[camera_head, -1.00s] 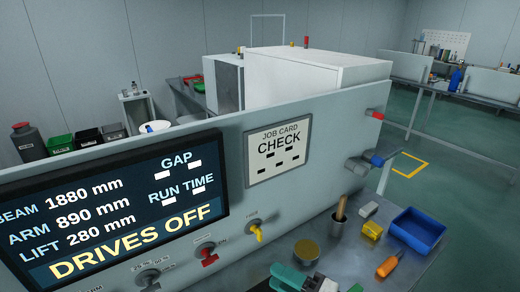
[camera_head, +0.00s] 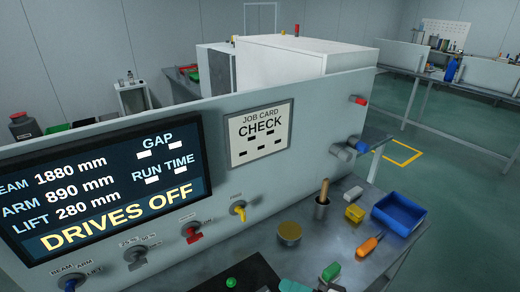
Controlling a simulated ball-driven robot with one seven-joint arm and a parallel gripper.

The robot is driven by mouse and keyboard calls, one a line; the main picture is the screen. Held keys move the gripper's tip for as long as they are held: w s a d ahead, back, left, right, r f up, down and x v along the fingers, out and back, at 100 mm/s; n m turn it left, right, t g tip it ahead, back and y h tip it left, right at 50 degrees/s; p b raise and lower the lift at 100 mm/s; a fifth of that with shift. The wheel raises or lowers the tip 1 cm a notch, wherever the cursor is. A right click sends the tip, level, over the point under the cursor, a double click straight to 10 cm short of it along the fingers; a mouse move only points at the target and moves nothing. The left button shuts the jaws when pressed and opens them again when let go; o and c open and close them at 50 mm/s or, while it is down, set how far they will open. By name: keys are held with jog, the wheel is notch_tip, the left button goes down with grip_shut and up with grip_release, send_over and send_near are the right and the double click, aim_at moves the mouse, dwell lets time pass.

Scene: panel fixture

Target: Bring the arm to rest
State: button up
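A control panel (camera_head: 221,178) fills the left and middle of the head view. Its screen (camera_head: 100,187) reads "DRIVES OFF", with beam 1880 mm, arm 890 mm and lift 280 mm. A job card (camera_head: 259,133) marked "CHECK" is mounted to the right of the screen. Below are a blue knob (camera_head: 72,284), a grey knob (camera_head: 136,259), a red knob (camera_head: 192,232) and a yellow knob (camera_head: 239,208). A teal and grey part, apparently of my arm, just shows at the bottom edge. My gripper's fingertips are not visible.
A white cabinet (camera_head: 320,60) stands behind the panel. Open floor (camera_head: 450,190) lies at right.

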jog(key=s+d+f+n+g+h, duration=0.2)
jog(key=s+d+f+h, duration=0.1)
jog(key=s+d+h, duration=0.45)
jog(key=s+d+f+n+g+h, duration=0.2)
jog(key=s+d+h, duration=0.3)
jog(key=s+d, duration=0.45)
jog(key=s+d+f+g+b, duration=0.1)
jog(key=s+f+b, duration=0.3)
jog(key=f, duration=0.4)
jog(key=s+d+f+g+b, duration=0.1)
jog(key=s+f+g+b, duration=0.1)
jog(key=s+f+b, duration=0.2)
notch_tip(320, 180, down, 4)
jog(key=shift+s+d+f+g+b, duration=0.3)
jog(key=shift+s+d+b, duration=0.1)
jog(key=shift+b, duration=0.6)
